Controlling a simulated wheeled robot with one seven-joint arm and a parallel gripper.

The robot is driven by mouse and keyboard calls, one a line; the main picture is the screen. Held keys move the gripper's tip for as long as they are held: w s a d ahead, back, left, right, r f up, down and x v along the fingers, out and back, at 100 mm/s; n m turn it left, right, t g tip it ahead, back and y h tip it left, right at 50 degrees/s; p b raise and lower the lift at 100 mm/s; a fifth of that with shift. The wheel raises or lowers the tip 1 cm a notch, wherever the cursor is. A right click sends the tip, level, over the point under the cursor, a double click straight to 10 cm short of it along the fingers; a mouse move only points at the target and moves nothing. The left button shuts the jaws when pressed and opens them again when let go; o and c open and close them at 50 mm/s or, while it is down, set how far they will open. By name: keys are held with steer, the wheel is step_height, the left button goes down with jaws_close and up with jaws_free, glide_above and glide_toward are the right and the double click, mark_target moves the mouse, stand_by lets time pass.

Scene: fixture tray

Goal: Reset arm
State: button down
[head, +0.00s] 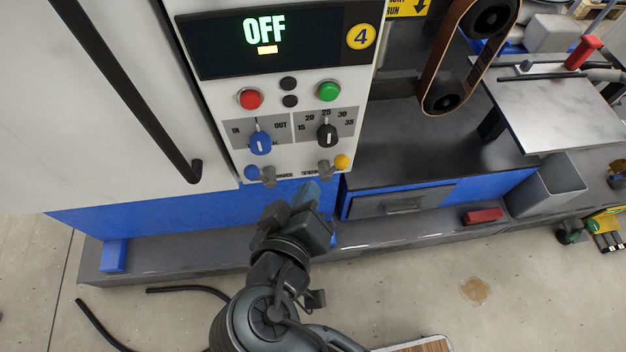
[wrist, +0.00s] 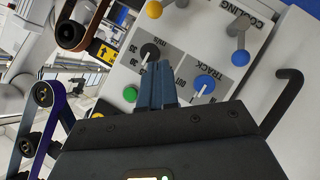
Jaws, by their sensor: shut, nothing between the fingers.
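My gripper (head: 309,190) is in front of the lower edge of a machine's control panel (head: 228,128) in the head view. In the wrist view my gripper (wrist: 158,66) shows blue fingers closed together with nothing between them. The fingertips appear near the black knob (wrist: 149,51) and the blue knob (wrist: 204,84); I cannot tell whether they touch anything. In the head view the blue knob (head: 261,142) and the black knob (head: 326,135) are both unobstructed above my gripper.
The panel display (head: 264,32) reads OFF. A red button (head: 250,99) and a green button (head: 328,91) sit below it. Levers with blue (head: 251,172) and yellow (head: 342,161) ends stick out at the panel's bottom. A black door handle (head: 130,95) is at left.

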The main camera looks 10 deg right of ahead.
steer(key=shift+s+a+r, duration=0.1)
steer(key=shift+s+a, duration=0.05)
steer(key=shift+s, duration=0.05)
stand_by(0.5)
